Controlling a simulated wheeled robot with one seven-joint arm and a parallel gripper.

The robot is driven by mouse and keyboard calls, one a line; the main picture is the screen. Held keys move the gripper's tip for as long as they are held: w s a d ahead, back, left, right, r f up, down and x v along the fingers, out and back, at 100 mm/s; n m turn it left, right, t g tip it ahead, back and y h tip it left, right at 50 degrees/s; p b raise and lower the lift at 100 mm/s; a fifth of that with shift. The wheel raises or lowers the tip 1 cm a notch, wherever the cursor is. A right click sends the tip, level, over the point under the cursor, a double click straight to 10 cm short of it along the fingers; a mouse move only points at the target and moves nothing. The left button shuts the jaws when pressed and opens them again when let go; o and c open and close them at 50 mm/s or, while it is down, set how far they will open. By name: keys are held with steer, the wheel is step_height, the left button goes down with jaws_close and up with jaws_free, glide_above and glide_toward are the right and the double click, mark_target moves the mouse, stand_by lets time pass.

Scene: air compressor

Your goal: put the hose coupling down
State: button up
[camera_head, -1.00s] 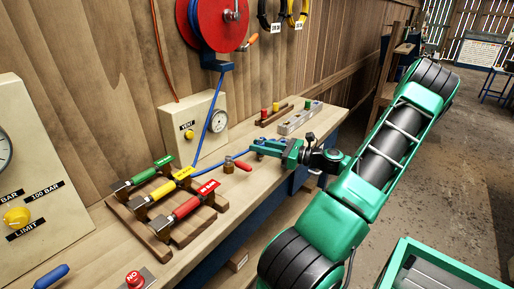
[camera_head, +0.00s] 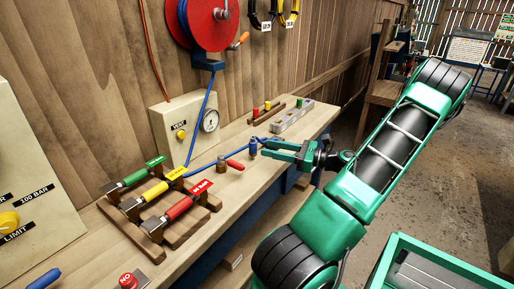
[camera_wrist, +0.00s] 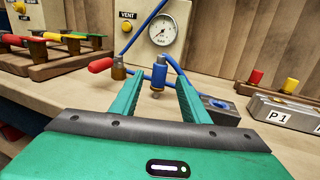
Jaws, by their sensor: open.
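The blue hose coupling (camera_head: 253,149) stands upright on the wooden bench, with the blue hose at its top. In the wrist view the coupling (camera_wrist: 159,72) shows a brass-coloured lower end at the bench top. My gripper (camera_head: 268,147) is open at the right of the coupling. In the wrist view its two green fingers (camera_wrist: 160,79) stand apart on either side of the coupling's line. The coupling is at or just beyond the fingertips; I cannot tell exactly. No finger visibly touches it.
A brass valve with a red handle (camera_head: 234,164) stands close to the left. The vent box with gauge (camera_head: 186,125) is behind. A grey P1 block (camera_wrist: 280,112) lies to the right. A rack with green, yellow and red levers (camera_head: 143,226) is at the front left.

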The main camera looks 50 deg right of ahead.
steer(key=v, duration=0.4)
steer(key=shift+s+d, duration=0.1)
steer(key=shift+s, duration=0.1)
stand_by(0.4)
